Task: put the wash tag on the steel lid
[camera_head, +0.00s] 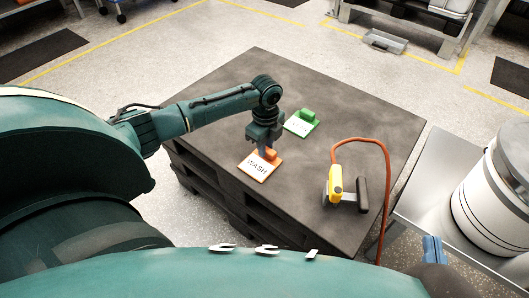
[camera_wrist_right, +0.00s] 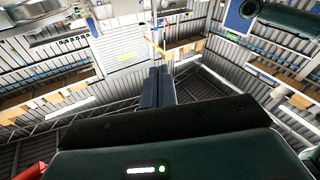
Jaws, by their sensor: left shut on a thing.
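The wash tag (camera_head: 258,169) is a white plate with an orange edge, the word WASH and an orange knob, at the middle of the dark platform. My left gripper (camera_head: 266,150) points down over it, shut on its knob. I cannot tell whether the plate still touches the platform. The grey steel lid (camera_head: 513,148) tops a white drum (camera_head: 485,205) at the right edge, partly cut off by the frame. My right gripper (camera_head: 433,250) is at the lower right, away from the tag; its blue fingers (camera_wrist_right: 158,88) look closed together and empty in the right wrist view.
A green tag (camera_head: 301,124) lies behind the wash tag. A yellow and black tool (camera_head: 337,184) with an orange hose (camera_head: 388,170) stands at the platform's right. A steel table (camera_head: 425,205) carries the drum. The platform (camera_head: 250,85) is bare at the back.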

